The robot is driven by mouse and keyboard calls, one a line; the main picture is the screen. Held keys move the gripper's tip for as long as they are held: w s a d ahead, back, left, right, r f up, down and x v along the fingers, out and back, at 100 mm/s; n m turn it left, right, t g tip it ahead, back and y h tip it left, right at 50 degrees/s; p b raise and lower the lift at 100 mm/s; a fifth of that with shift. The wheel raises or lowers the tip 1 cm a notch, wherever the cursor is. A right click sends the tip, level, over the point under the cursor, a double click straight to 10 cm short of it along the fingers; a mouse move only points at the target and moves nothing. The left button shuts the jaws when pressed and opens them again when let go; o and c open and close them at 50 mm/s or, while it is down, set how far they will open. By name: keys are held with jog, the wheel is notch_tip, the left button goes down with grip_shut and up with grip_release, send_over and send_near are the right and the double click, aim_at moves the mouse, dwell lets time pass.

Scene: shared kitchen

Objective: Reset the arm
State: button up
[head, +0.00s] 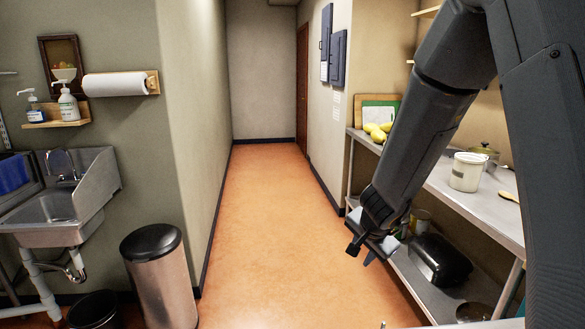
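My arm comes in from the right side of the head view and bends down toward the middle. My gripper (362,250) hangs at the arm's lower end, in front of the steel shelf unit and over the orange floor in the picture. Its fingertips point down and look spread apart, with nothing visible between them. The fingers are small and dark here. My arm hides part of the shelf unit and the wall behind it.
A steel shelf unit (437,187) runs along the right, holding a white tub (467,172), a pot, yellow fruit (378,132) and a black appliance (440,260). A sink (55,215) and trash can (163,280) stand left. The corridor floor (266,200) between is clear.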

jog(key=s+r+n+g, duration=0.1)
jog(key=s+n, duration=0.4)
jog(key=s, duration=0.6)
jog(key=s+r+n+g, duration=0.1)
jog(key=s+n+g, duration=0.2)
jog(key=s, duration=0.8)
jog(key=n, duration=0.2)
jog(key=shift+s+d+r+n+g, duration=0.25)
jog(key=shift+s+d+n+g, duration=0.05)
jog(key=shift+s+d, duration=0.05)
